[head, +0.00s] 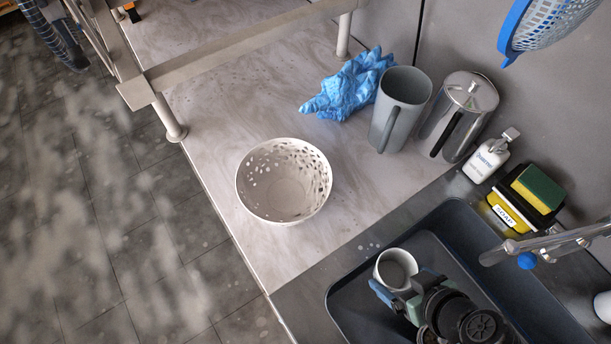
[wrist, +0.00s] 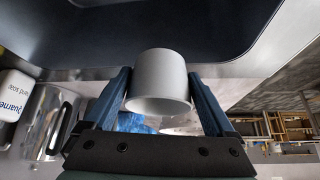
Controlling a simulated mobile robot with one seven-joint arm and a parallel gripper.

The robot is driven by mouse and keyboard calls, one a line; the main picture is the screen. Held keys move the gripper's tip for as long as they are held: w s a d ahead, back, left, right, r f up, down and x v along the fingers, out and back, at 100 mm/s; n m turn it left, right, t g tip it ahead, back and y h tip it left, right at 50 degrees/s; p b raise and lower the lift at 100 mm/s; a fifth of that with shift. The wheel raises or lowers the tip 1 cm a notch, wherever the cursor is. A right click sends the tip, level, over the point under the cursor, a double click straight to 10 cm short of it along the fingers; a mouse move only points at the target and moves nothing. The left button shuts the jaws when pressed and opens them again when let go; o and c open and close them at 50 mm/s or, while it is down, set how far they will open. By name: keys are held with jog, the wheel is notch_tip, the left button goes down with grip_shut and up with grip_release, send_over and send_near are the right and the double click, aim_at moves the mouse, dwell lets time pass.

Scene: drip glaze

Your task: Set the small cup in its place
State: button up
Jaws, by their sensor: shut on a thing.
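The small cup (head: 396,267) is pale grey-white, and in the head view it is over the dark sink (head: 341,290) near its upper left corner. My gripper (head: 392,296) is shut on the small cup, with one blue finger on each side. In the wrist view the cup (wrist: 160,82) sits between the two fingers of my gripper (wrist: 160,92). My wrist covers part of the sink in the head view. I cannot tell the cup's exact height over the basin.
A perforated white bowl (head: 284,181) stands on the marbled counter (head: 215,120). Behind are a crumpled blue cloth (head: 347,86), a grey mug (head: 400,107), a metal press (head: 459,116), a soap bottle (head: 486,160) and a sponge caddy (head: 512,213). A faucet (head: 548,243) reaches over the sink's right.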

jog(key=shift+w+d, duration=0.1)
jog(key=shift+w, duration=0.1)
jog(key=w+a+p, duration=0.1)
jog(key=w+a, duration=0.1)
jog(key=w, duration=0.3)
jog(key=w+a+p, duration=0.1)
jog(key=w+a, duration=0.1)
jog(key=w, duration=0.3)
jog(key=w+a+p, duration=0.2)
jog(key=w, duration=0.3)
jog(key=shift+w+a+r, duration=0.1)
jog(key=shift+a, duration=0.25)
jog(key=f, duration=0.1)
jog(key=f+p, duration=0.1)
jog(key=f, duration=0.1)
jog(key=shift+w+a+f, duration=0.1)
jog(key=shift+w+a, duration=0.05)
jog(key=shift+w, duration=0.2)
jog(key=shift+f, duration=0.2)
jog(key=shift+f, duration=0.15)
jog(key=o, duration=1.2)
jog(key=shift+c, duration=0.2)
